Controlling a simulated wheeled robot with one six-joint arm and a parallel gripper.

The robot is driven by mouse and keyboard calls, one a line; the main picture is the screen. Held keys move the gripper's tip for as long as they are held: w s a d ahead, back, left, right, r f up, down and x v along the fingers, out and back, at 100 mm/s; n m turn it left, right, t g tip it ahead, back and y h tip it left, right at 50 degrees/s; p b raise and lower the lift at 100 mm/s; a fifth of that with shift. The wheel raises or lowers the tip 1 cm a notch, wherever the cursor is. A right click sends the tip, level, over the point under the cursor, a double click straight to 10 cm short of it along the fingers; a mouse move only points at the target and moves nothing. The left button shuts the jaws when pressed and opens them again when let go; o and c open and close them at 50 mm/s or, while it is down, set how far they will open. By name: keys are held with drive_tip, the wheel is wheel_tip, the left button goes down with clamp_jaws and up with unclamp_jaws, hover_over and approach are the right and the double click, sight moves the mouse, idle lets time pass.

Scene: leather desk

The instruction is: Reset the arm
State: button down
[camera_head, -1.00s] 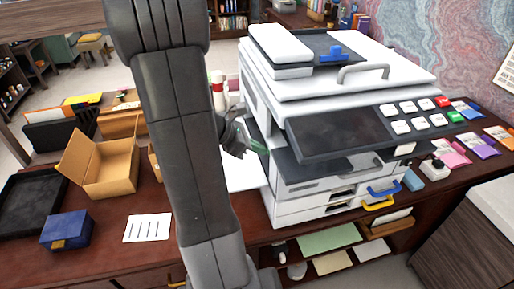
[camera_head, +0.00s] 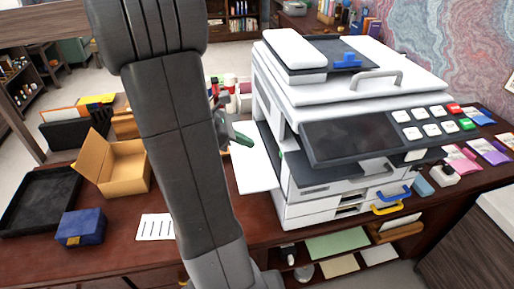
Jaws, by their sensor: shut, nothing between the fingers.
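My arm stands large in the middle left of the head view and hides part of the desk (camera_head: 130,262). Behind its right edge my gripper (camera_head: 236,136) shows partly, with dark fingers and a green part. It is shut with nothing held, above the white sheet or tray at the left side of the printer (camera_head: 345,120). It appears apart from the printer body.
An open cardboard box (camera_head: 118,170), a blue box (camera_head: 81,227), a black tray (camera_head: 38,203) and a printed paper (camera_head: 156,228) lie left of my arm. Several cards and a stamp-like item (camera_head: 443,174) lie right of the printer. Shelves below hold papers.

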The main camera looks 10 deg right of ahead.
drive_tip(key=shift+v, duration=2.3)
drive_tip(key=shift+d, duration=0.2)
